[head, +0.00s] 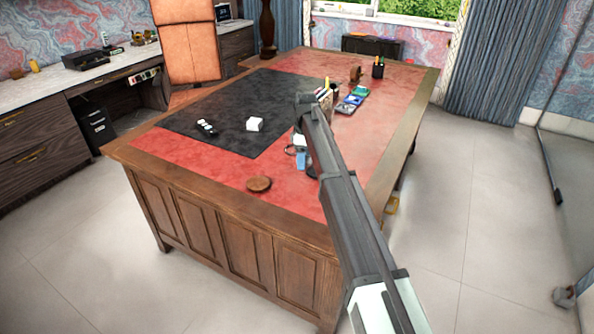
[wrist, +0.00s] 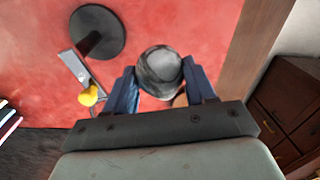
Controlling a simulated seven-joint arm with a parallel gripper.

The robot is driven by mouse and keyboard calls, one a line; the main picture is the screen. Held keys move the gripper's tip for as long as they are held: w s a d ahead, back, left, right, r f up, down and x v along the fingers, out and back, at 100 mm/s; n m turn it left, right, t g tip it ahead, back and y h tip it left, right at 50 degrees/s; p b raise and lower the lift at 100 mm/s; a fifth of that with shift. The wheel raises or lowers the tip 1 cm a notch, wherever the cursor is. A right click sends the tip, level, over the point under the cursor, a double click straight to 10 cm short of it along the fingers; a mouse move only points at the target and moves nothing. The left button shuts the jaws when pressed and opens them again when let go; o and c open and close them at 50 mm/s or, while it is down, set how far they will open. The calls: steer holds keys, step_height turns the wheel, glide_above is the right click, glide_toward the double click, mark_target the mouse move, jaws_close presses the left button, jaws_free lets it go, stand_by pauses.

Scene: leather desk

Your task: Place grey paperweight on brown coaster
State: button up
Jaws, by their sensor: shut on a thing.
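The grey paperweight (wrist: 160,68) is a rounded, mottled grey piece between the two blue fingers of my gripper (wrist: 160,88) in the wrist view. My gripper is shut on it, over the red desk top. In the head view my blue gripper end (head: 301,160) is partly hidden by my arm, and I cannot make out the paperweight clearly there. The brown coaster (head: 259,184) is a small round disc lying bare on the red leather near the desk's front edge, left of my gripper. A small brown patch shows behind the paperweight in the wrist view; I cannot tell what it is.
A black round base (wrist: 97,32) and a yellow item (wrist: 90,95) lie beside my gripper. A white block (head: 254,125) and a small dark item with white pieces (head: 207,128) sit on the dark mat (head: 240,85). Red leather around the coaster is clear.

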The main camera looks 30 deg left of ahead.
steer(key=s+a+r+n, duration=0.2)
steer(key=s+a, duration=0.5)
steer(key=a, duration=0.3)
steer(key=m, duration=0.2)
glide_above(257, 182)
steer(key=shift+f, duration=4.65)
steer(key=shift+f, duration=0.15)
steer(key=o, duration=1.2)
steer(key=shift+c, duration=0.2)
step_height(257, 182, up, 12)
steer(key=shift+w, duration=0.35)
